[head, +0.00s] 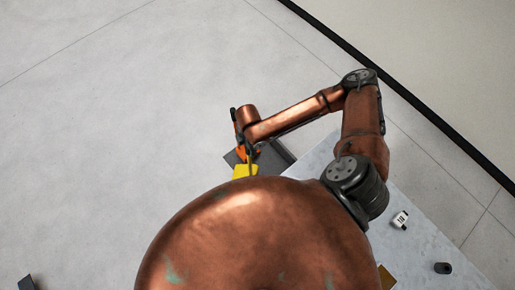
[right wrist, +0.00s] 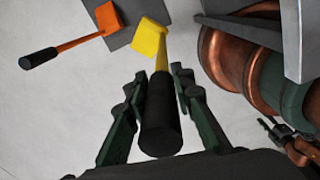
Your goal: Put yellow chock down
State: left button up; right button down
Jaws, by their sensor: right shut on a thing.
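The yellow chock (right wrist: 150,40) has a yellow head, a yellow shaft and a thick black handle. My right gripper (right wrist: 160,76) is shut on it near the handle, with a finger on each side. In the head view the yellow chock (head: 244,171) shows just below my right gripper (head: 250,155), partly hidden by my copper body. Its head overlaps the dark grey plate (right wrist: 122,40) in the wrist view; I cannot tell whether they touch. What looks like my left gripper (right wrist: 280,135) is at the right of the wrist view, its jaws unclear.
An orange chock (right wrist: 88,26) with a black handle lies left of the yellow one, its head over the grey plate. A pale table (head: 420,225) at the right bears a small white item (head: 400,219) and a dark cylinder (head: 443,268). The floor at left is mostly clear.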

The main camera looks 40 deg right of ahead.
jog(key=s+d+f+n, duration=0.8)
jog(key=d+n, duration=0.3)
jog(key=w+d+f+b, duration=0.4)
jog(key=w+d+f, duration=0.5)
jog(key=f, duration=0.4)
jog(key=shift+w+d, duration=0.3)
jog(key=shift+w, duration=0.4)
pick_arm(q)
jog(key=f, duration=0.1)
jog(key=s+f, duration=0.1)
jog(key=f, duration=0.2)
jog(key=shift+s+f, duration=0.2)
jog(key=shift+s, duration=0.2)
pick_arm(e)
jog(key=c, duration=1.7)
grip_release()
jog(key=shift+s, duration=0.2)
jog(key=shift+o, duration=0.2)
pick_arm(q)
jog(key=r+p, duration=0.2)
jog(key=shift+w+r, duration=0.35)
jog(key=shift+w, duration=0.05)
pick_arm(e)
notch_tip(320, 180, up, 12)
